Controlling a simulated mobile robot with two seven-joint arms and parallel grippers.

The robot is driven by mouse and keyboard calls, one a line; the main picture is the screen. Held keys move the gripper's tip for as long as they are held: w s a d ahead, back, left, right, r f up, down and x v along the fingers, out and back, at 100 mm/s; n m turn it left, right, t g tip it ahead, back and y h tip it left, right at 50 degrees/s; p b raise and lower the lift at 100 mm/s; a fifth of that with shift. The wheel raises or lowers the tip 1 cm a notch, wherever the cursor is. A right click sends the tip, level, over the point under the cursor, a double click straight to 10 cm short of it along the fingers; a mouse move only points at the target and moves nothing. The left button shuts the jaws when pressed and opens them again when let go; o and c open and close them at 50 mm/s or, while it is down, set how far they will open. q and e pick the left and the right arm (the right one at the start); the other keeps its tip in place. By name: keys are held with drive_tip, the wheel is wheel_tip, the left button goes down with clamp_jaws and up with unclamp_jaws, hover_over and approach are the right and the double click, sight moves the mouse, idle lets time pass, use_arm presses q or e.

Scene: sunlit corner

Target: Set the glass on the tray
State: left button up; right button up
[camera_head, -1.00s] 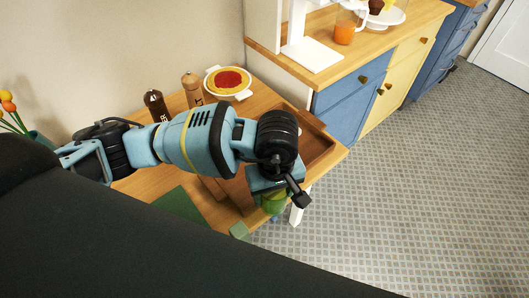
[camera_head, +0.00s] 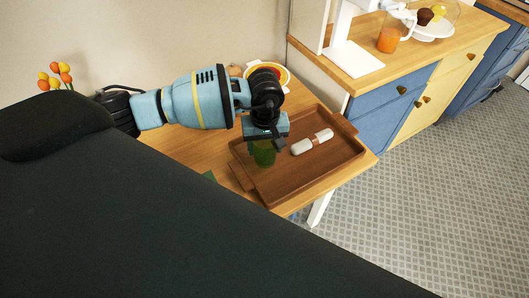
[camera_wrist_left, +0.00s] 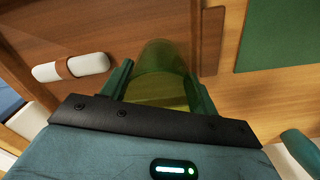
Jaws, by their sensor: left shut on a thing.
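A green see-through glass (camera_head: 263,155) hangs below my left gripper (camera_head: 264,138), over the left part of the brown wooden tray (camera_head: 300,181) in the head view. In the left wrist view the glass (camera_wrist_left: 160,75) is between the two fingers of my left gripper (camera_wrist_left: 160,88), which are shut on it. The tray (camera_wrist_left: 130,25) lies beneath and beside it. I cannot tell whether the base of the glass touches the tray floor. My right gripper is in neither view.
A white roll with a brown band (camera_head: 312,142) lies in the tray, right of the glass. A green mat (camera_wrist_left: 280,35) lies beside the tray. A pie dish (camera_head: 283,74) stands behind my arm.

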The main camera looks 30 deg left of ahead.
use_arm(q)
drive_tip(key=shift+f, duration=1.75)
drive_tip(key=shift+f, duration=0.2)
drive_tip(key=o, duration=1.1)
wheel_tip(320, 180, up, 12)
drive_tip(key=shift+r, duration=0.25)
